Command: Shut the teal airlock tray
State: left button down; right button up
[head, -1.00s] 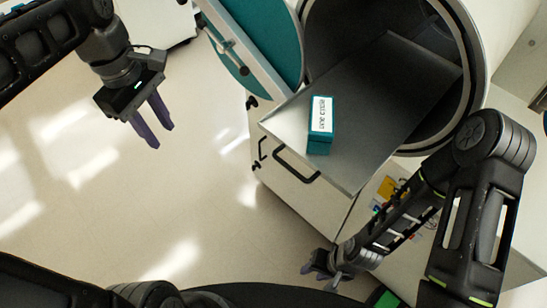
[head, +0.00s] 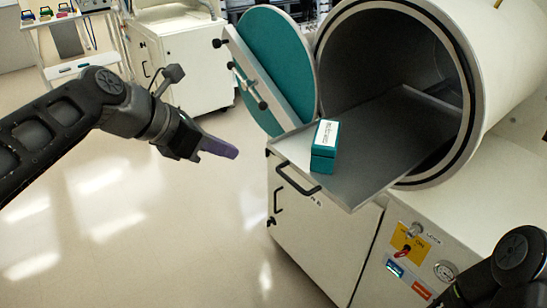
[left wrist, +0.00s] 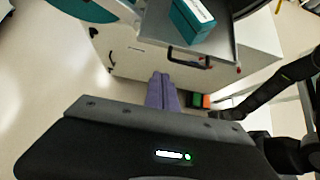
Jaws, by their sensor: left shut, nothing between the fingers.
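The airlock tray (head: 385,135) is a flat grey metal sheet sticking out of the round chamber mouth. A dark bar handle (head: 297,180) is on its front edge; the handle also shows in the left wrist view (left wrist: 188,60). A teal box with a white label (head: 324,150) sits on the tray near its front. My left gripper (head: 234,152) is left of the handle, apart from it, with its purple fingers together and empty. In the left wrist view its fingers (left wrist: 161,78) point toward the cabinet below the tray. My right arm shows at the lower right; its jaws are not clear.
The round teal door (head: 276,62) stands open left of the chamber (head: 465,75). A white cabinet (head: 315,235) is under the tray, with a panel of gauge and switch (head: 408,255) to its right. The floor (head: 150,235) at the left is clear.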

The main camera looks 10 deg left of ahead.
pick_arm(q)
send_near(283, 159)
jog(key=shift+x, duration=3.1)
jog(key=shift+s, duration=0.15)
jog(key=shift+p, duration=0.3)
